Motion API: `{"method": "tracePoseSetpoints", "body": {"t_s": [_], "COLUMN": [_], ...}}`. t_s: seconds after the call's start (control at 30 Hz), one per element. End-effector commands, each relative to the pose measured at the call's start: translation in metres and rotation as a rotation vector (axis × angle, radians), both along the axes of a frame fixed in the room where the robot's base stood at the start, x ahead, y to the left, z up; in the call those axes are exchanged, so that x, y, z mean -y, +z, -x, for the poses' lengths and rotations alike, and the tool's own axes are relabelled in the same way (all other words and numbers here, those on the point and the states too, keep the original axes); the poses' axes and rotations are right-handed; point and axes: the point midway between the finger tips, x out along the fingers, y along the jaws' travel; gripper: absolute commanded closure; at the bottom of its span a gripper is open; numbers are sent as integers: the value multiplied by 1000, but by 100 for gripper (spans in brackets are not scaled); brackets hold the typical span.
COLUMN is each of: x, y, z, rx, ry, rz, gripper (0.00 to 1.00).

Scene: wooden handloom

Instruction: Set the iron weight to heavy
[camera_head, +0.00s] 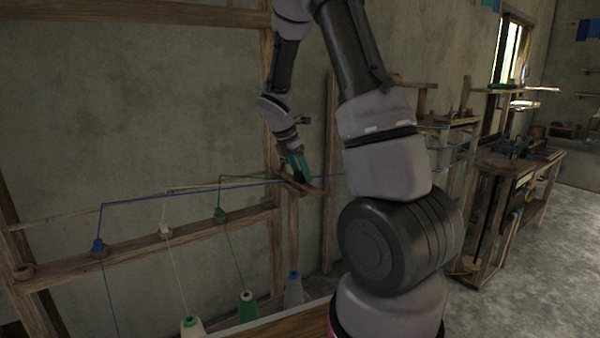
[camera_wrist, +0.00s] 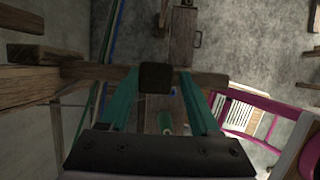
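A dark block (camera_wrist: 157,76), which appears to be the iron weight, sits on a wooden bar (camera_wrist: 95,72) in the wrist view. In the head view it is a small dark shape (camera_head: 300,179) on the short bar at the loom post. My gripper (camera_wrist: 158,80) has two green fingers, one on each side of the block. The fingers stand apart, and narrow gaps seem to show between them and the block. In the head view my gripper (camera_head: 298,166) reaches down to this bar. No heavy or light marking is readable.
A wooden loom rail (camera_head: 150,245) with blue, white and green threads runs left of the post. Thread cones (camera_head: 248,305) stand below it. A wooden workbench (camera_head: 510,165) stands at the right. Open floor (camera_head: 560,240) lies at the right.

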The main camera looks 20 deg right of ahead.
Motion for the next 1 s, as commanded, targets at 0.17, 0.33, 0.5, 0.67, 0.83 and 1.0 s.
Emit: {"method": "tracePoseSetpoints", "body": {"t_s": [0.17,0.33,0.5,0.67,0.83,1.0], "x": [0,-5,-18,-30,-38,-40], "y": [0,14,44,73,94,100], "z": [0,-1,2,5,7,8], "rx": [1,5,6,5,4,1], "ry": [0,1,1,0,1,0], "rz": [0,-1,-1,-1,0,0], "gripper": [38,38,38,38,38,38]}}
